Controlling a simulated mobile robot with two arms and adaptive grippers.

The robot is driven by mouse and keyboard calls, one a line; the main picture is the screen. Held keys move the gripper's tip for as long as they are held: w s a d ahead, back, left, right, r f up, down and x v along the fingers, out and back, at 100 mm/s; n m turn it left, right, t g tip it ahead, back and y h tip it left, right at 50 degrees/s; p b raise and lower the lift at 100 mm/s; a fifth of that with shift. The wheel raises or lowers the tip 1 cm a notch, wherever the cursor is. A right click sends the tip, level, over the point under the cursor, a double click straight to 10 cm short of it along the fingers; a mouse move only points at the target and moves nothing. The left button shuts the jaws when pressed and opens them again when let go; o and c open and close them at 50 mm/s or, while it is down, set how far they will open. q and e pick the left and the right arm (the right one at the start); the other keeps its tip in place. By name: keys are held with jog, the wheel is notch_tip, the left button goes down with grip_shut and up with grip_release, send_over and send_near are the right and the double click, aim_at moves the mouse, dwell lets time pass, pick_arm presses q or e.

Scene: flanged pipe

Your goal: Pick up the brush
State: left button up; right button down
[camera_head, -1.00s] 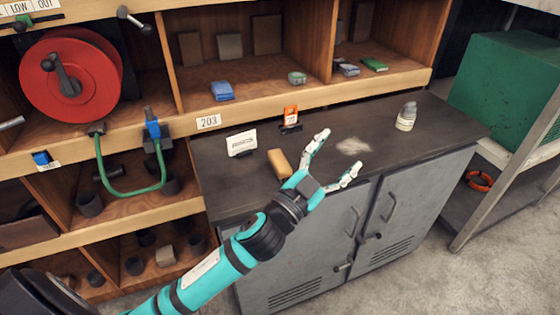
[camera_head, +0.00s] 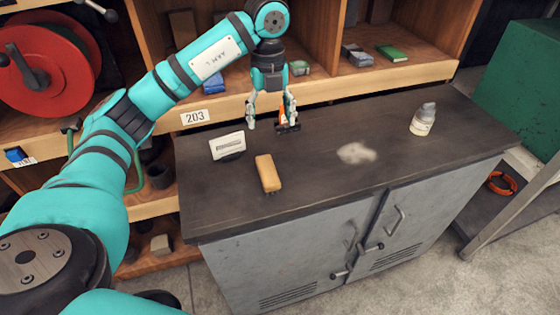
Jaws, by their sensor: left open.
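The brush appears to be the tan block with rounded ends (camera_head: 268,173), lying on the dark cabinet top (camera_head: 310,165) near its front left; its underside is hidden. My left gripper (camera_head: 271,121) is open and points down, over the back part of the cabinet top. It is beyond the tan block and apart from it, with nothing held between the fingers. A small orange and black item (camera_head: 287,127) stands behind the gripper's right finger and is partly hidden by it. My right gripper is out of view.
A white card (camera_head: 227,145) stands left of the tan block. A pale dust patch (camera_head: 356,153) and a white bottle with a grey cap (camera_head: 423,120) are to the right. The wooden shelf edge (camera_head: 350,87) runs close behind the gripper.

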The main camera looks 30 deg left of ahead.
pick_arm(q)
jog(key=p, duration=0.3)
send_over(268, 169)
jog(key=f, duration=0.7)
jog(key=shift+s, duration=0.2)
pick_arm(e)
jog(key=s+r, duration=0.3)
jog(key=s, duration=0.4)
pick_arm(q)
jog(key=f, duration=0.3)
jog(key=shift+w+f, duration=0.1)
jog(key=shift+w, duration=0.25)
jog(key=shift+f+p, duration=0.4)
jog(key=shift+f, duration=0.15)
jog(key=shift+s+f+p, duration=0.15)
jog(key=shift+f+p, duration=0.05)
jog(key=shift+p, duration=0.1)
notch_tip(268, 169, down, 4)
jog(key=shift+r+p, duration=0.1)
jog(key=shift+p, duration=0.9)
jog(key=shift+f, duration=0.45)
jog(key=c, duration=1.3)
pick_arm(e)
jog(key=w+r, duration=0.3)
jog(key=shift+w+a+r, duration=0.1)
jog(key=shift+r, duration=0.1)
